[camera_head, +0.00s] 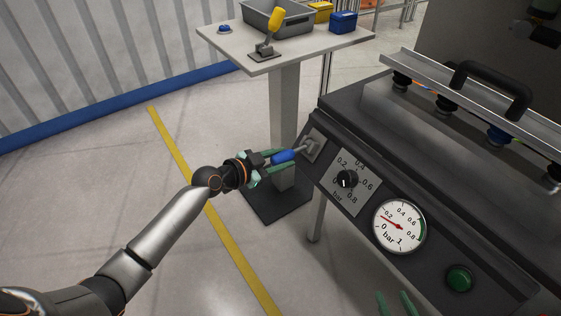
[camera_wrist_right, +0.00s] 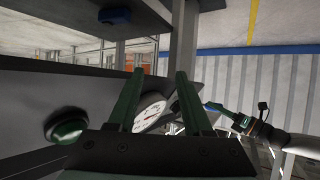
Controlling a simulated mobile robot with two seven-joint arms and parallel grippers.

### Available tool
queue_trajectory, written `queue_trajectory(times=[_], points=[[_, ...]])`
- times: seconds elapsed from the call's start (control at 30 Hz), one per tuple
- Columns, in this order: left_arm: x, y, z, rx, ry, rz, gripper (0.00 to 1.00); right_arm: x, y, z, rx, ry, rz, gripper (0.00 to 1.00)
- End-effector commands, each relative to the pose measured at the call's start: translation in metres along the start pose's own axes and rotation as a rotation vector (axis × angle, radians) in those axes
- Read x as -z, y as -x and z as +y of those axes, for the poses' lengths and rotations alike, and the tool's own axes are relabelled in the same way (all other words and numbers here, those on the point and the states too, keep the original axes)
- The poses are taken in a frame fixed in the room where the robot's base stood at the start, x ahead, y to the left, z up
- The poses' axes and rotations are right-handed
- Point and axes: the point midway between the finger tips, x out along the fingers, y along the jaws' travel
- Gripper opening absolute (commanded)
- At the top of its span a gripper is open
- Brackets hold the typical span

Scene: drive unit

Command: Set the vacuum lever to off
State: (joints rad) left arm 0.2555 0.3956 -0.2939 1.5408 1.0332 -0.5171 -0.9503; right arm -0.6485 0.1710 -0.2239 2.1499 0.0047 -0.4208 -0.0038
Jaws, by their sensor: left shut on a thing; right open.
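The vacuum lever has a blue grip (camera_head: 284,157) and a metal shaft that runs to a grey plate (camera_head: 314,146) at the left end of the dark control panel (camera_head: 331,187). The lever points to the left, away from the plate. My left gripper (camera_head: 275,161) is shut on the blue grip. The lever's blue end also shows small in the right wrist view (camera_wrist_right: 213,106). Any marking by the lever is too small to read. My right gripper (camera_wrist_right: 155,95) is open and empty in front of the panel; its fingertips show at the bottom of the head view (camera_head: 397,303).
Right of the lever are a black knob (camera_head: 347,179), a pressure gauge (camera_head: 399,227) with its red needle near 0.2, and a green button (camera_head: 459,278).

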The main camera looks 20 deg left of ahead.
Motion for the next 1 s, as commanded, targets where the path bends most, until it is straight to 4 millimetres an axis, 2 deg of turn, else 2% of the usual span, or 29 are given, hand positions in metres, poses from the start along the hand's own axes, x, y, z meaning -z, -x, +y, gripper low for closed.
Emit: queue_trajectory(times=[0.1, 0.3, 0.77, 0.8, 1.0], points=[[0.000, -0.001, 0.001, 0.004, -0.001, 0.014, 0.00, 0.024, -0.001, 0.003, -0.008, 0.026, 0.095, 0.50], [0.000, -0.001, 0.001, 0.007, 0.003, 0.023, 0.00, 0.048, 0.001, 0.006, -0.015, 0.051, 0.186, 0.50], [0.000, -0.001, 0.001, 0.007, 0.012, 0.026, 0.00, 0.055, 0.002, 0.006, -0.016, 0.057, 0.212, 0.50], [0.000, -0.001, 0.001, 0.007, 0.012, 0.026, 0.42, 0.055, 0.002, 0.006, -0.016, 0.057, 0.212, 0.50], [-0.001, -0.001, 0.001, 0.007, 0.008, 0.024, 0.64, 0.055, 0.002, 0.006, -0.016, 0.057, 0.211, 0.50]])
